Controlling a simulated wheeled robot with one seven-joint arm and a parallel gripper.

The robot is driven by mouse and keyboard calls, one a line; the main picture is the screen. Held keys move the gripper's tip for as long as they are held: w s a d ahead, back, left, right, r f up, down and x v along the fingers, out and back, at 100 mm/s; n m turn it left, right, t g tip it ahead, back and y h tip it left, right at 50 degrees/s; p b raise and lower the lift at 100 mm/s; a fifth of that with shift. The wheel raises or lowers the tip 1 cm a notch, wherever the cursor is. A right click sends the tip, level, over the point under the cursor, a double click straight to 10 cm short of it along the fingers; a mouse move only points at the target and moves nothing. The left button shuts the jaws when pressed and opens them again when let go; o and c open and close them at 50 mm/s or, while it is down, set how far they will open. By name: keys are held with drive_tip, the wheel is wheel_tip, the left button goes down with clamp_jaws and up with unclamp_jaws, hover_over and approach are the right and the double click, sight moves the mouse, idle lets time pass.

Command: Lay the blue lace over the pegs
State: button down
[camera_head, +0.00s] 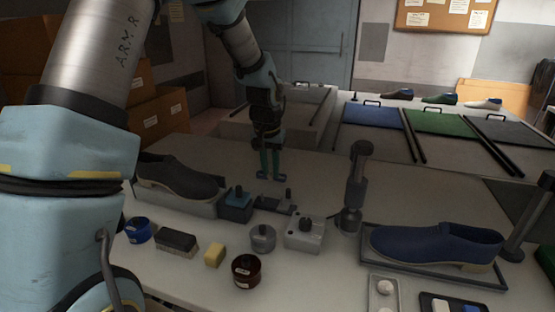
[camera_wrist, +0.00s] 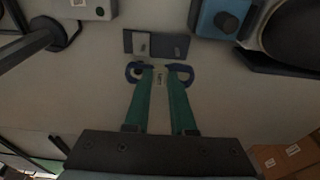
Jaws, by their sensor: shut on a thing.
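My gripper (camera_head: 270,177) points down above the light table. Its two green fingers (camera_wrist: 159,90) are shut on the blue lace (camera_wrist: 133,73), with a white tag (camera_wrist: 160,77) between the fingertips. The lace curls out as a blue loop on each side. In the head view the lace (camera_head: 262,178) is a small dark blue shape at the fingertips. The dark peg base (camera_head: 275,205) stands just in front, with short upright posts. In the wrist view the base (camera_wrist: 172,46) lies just beyond the lace, apart from it. The pegs are hard to make out there.
A blue box with a knob (camera_head: 236,205) stands left of the base and a grey knobbed box (camera_head: 304,235) in front right. A grey shoe (camera_head: 180,180) is left, a dark post (camera_head: 355,190) right, a blue shoe (camera_head: 435,245) further right. Table behind the gripper is clear.

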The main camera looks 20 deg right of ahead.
sight(272, 202)
drive_tip(key=shift+w+d+f, duration=0.1)
drive_tip(key=shift+w+d, duration=0.1)
drive_tip(key=shift+f+b, duration=3)
drive_tip(key=shift+f, duration=1.2)
drive_tip(key=c, duration=0.7)
unclamp_jaws()
drive_tip(key=shift+a+r, duration=0.1)
drive_tip(key=shift+r, duration=0.05)
drive_tip(key=shift+w+r+p, duration=0.1)
drive_tip(key=shift+r+p, duration=1.2)
drive_tip(key=shift+r, duration=0.35)
drive_tip(key=shift+r+p, duration=1.3)
drive_tip(key=shift+r, duration=0.45)
